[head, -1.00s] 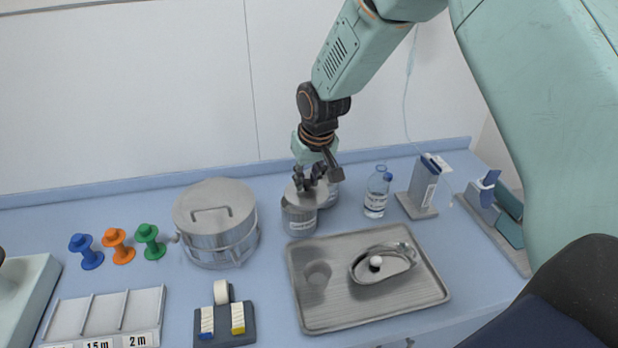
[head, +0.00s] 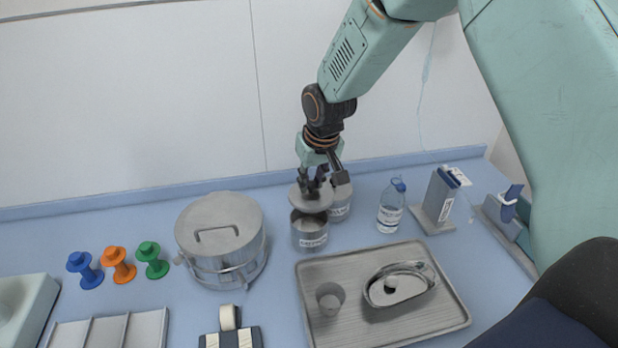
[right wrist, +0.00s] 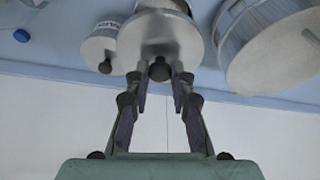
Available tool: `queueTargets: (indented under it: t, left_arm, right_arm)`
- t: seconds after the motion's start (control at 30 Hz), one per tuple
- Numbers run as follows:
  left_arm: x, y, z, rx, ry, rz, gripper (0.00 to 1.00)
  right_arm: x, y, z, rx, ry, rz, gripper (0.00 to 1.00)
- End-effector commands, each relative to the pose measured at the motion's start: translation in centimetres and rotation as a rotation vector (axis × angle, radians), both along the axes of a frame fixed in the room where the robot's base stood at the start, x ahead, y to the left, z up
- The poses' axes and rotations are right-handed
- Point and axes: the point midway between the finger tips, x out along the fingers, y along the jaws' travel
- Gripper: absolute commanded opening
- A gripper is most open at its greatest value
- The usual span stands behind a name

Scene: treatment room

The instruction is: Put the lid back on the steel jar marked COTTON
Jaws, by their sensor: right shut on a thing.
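My right gripper (head: 314,188) is shut on the knob of a round steel lid (head: 303,204) and holds it level above an open steel jar (head: 309,231). A gap shows between lid and rim, with the dark opening visible. The jar's label is too small to read surely. A second steel jar (head: 341,204) stands close behind on the right; it also shows in the right wrist view (right wrist: 99,48) with its lid on. In that view the gripper's fingers close around the black knob (right wrist: 160,69) of the held lid (right wrist: 158,38). My left gripper is out of view.
A large steel drum (head: 219,240) stands left of the jar. A steel tray (head: 405,327) with a cup (head: 330,299) and kidney dish (head: 400,287) lies in front. A bottle (head: 391,207) and upright box (head: 438,197) stand right. Coloured spools (head: 118,265) are far left.

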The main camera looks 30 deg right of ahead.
Motion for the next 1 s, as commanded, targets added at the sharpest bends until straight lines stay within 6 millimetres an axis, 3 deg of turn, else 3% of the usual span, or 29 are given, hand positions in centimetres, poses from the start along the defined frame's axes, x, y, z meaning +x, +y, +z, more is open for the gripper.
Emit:
queueTargets:
  t: [0.47, 0.73, 1.0]
  left_arm:
    - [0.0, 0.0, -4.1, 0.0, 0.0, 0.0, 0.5]
    - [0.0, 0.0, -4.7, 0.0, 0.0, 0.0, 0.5]
    - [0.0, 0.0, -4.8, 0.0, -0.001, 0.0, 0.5]
  right_arm:
    - [0.1, 0.1, -4.1, 0.0, 0.0, 0.0, 0.0]
    - [0.4, 0.1, -5.8, -0.001, 0.0, 0.001, 0.0]
    - [0.4, 0.1, -6.1, 0.0, 0.0, 0.001, 0.0]
